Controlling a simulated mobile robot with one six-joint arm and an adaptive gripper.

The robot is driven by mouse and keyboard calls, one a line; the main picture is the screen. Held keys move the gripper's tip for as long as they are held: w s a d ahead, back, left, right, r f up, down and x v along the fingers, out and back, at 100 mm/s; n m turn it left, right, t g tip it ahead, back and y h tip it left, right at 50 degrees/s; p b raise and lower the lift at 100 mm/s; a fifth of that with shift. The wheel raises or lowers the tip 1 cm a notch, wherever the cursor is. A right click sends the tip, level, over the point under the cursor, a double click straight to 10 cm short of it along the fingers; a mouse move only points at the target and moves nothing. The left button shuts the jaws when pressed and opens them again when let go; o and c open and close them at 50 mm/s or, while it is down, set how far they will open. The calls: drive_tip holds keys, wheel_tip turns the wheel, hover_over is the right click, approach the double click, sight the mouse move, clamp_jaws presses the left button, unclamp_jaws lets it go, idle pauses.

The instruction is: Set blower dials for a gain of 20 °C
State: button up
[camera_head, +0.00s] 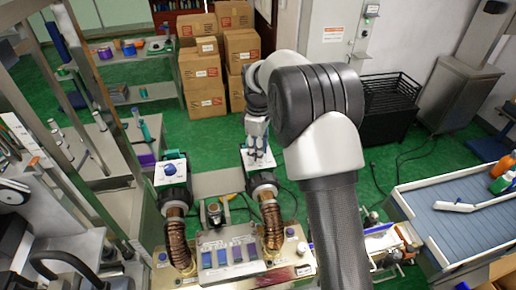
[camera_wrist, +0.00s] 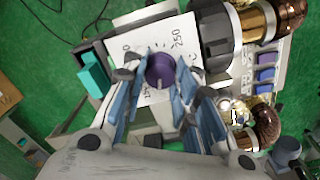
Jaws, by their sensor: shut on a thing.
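Two blowers with ribbed copper hoses stand on the machine. The left blower has a blue dial (camera_head: 170,169) on its white top plate, clear of my gripper. My gripper (camera_head: 258,150) is over the top of the right blower (camera_head: 262,181). In the wrist view my gripper (camera_wrist: 161,75) is shut on a purple dial (camera_wrist: 160,70), with a finger on either side. The dial sits on a white scale plate (camera_wrist: 140,32). "250" is readable beside the dial; other marks are partly hidden by the fingers. I cannot tell the exact setting.
Between the hoses is a panel with several blue and purple switches (camera_head: 228,254). Cardboard boxes (camera_head: 203,80) are stacked behind. A black crate (camera_head: 388,100) and a conveyor (camera_head: 458,222) with bottles are at right. Green floor is free between them.

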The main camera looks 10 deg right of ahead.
drive_tip(key=m, duration=0.4)
drive_tip(key=shift+m, duration=0.3)
drive_tip(key=m, duration=0.5)
drive_tip(key=shift+m+p, duration=0.3)
drive_tip(key=m, duration=1)
drive_tip(key=shift+m, duration=0.4)
drive_tip(key=m, duration=0.4)
drive_tip(key=shift+m, duration=0.3)
drive_tip(key=m, duration=1)
drive_tip(key=shift+m, duration=0.4)
drive_tip(key=m, duration=0.5)
